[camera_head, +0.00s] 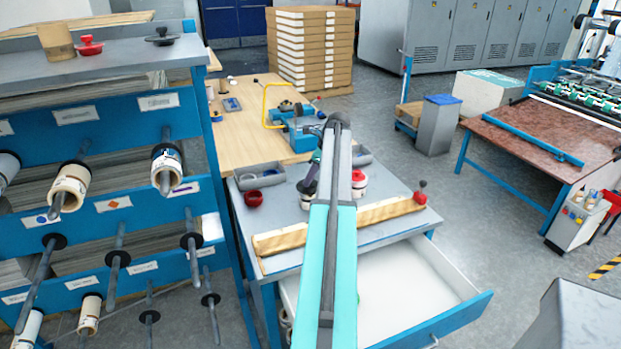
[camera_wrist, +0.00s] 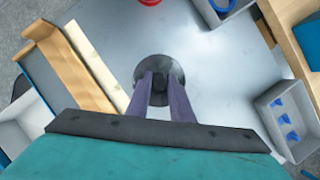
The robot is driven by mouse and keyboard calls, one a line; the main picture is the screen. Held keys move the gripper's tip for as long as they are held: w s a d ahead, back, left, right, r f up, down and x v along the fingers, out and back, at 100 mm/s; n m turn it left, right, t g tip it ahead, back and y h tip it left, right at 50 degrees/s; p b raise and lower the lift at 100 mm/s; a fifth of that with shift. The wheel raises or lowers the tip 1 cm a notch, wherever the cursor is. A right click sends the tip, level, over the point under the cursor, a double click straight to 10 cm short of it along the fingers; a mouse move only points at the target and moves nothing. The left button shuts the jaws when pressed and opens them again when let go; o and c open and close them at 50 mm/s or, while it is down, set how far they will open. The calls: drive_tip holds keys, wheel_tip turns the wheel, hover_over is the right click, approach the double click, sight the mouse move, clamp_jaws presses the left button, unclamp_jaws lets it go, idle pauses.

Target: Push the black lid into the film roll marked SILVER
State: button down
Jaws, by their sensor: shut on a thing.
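In the wrist view my gripper (camera_wrist: 161,82) is shut on the knob of a black round lid (camera_wrist: 172,64), which faces the grey bench top. In the head view my gripper (camera_head: 309,182) is low over the bench, partly hidden by my arm. A pale film roll (camera_head: 306,203) stands upright right below it. The lid hides this roll in the wrist view, and I cannot tell how far the lid sits in it. Another upright roll with a red lid (camera_head: 359,185) stands to the right. I cannot read SILVER on any roll.
A wooden strip (camera_head: 388,211) lies along the bench's front edge, above an open drawer (camera_head: 460,318). A red bowl (camera_head: 253,198) and grey trays (camera_head: 259,176) are near. A rack of rolls stands left, with another black lid (camera_head: 163,37) and a red lid (camera_head: 89,46) on top.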

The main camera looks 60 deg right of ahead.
drive_tip(key=shift+f, duration=0.65)
idle(0.5)
drive_tip(key=c, duration=1.5)
unclamp_jaws()
drive_tip(key=shift+r, duration=0.1)
drive_tip(key=b+v, duration=0.2)
drive_tip(key=v, duration=1.1)
drive_tip(key=shift+s+r, duration=0.15)
drive_tip(key=shift+r, duration=0.15)
